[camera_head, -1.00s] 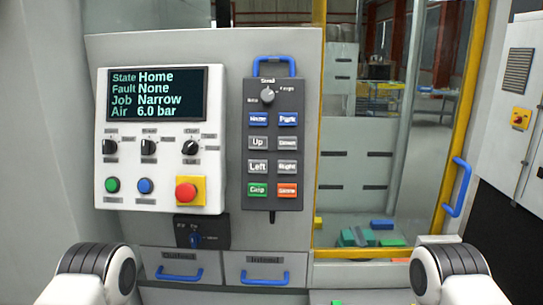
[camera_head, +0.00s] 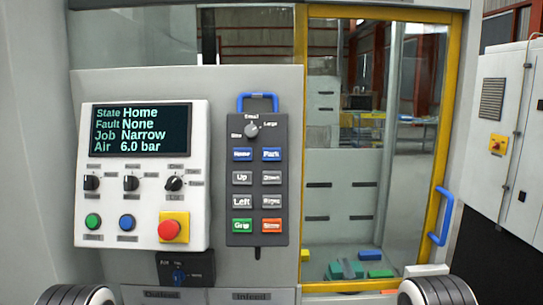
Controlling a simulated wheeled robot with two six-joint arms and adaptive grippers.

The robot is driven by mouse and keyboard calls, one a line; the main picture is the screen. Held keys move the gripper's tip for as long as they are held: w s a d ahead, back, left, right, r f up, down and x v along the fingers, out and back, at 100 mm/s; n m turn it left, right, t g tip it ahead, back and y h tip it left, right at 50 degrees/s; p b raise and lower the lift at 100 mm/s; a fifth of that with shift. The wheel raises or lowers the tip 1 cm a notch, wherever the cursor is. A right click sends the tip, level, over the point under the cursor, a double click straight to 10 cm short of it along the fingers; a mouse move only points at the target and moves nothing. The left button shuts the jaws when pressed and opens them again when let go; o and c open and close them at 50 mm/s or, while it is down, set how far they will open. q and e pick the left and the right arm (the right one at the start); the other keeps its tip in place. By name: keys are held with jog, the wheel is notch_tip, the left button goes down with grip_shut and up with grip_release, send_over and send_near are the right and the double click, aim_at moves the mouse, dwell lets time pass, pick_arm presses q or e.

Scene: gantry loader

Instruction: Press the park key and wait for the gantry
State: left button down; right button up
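The blue park key (camera_head: 271,154) is at the upper right of the dark grey key pendant (camera_head: 257,222), beside the blue home key (camera_head: 242,154). The pendant hangs on the grey machine front, with a blue handle on top. The display (camera_head: 140,129) reads State Home, Fault None, Job Narrow, Air 6.0 bar. Behind the yellow-framed window (camera_head: 395,200), coloured blocks (camera_head: 355,269) lie inside; the gantry itself cannot be made out. Only rounded parts of my two arms show at the bottom edge. Neither gripper is in view.
A white control panel with knobs, a green button (camera_head: 93,221), a blue button (camera_head: 127,222) and a red emergency stop (camera_head: 169,230) is left of the pendant. A blue door handle (camera_head: 441,217) sticks out at the right. A white cabinet (camera_head: 503,130) stands far right.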

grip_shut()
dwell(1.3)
